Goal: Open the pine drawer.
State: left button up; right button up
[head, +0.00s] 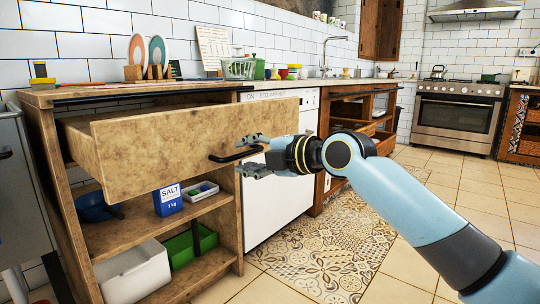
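The pine drawer (170,145) stands pulled well out from the upper part of the wooden shelf unit on the left. Its black bar handle (222,158) is on the right part of its front. My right gripper (247,155) is at the handle, one finger above the bar and one below. The fingers are spread apart and do not look closed on it; whether they touch it is hard to tell. The inside of the drawer is mostly hidden behind its front. My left gripper is not in view.
Below the drawer, open shelves hold a blue salt box (168,200), a white bin (133,272) and a green crate (190,245). A white dishwasher (280,200) stands right of the unit. The patterned mat (325,245) and tiled floor in front are clear.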

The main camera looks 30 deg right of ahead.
jog(key=v, duration=0.9)
jog(key=shift+s, duration=0.2)
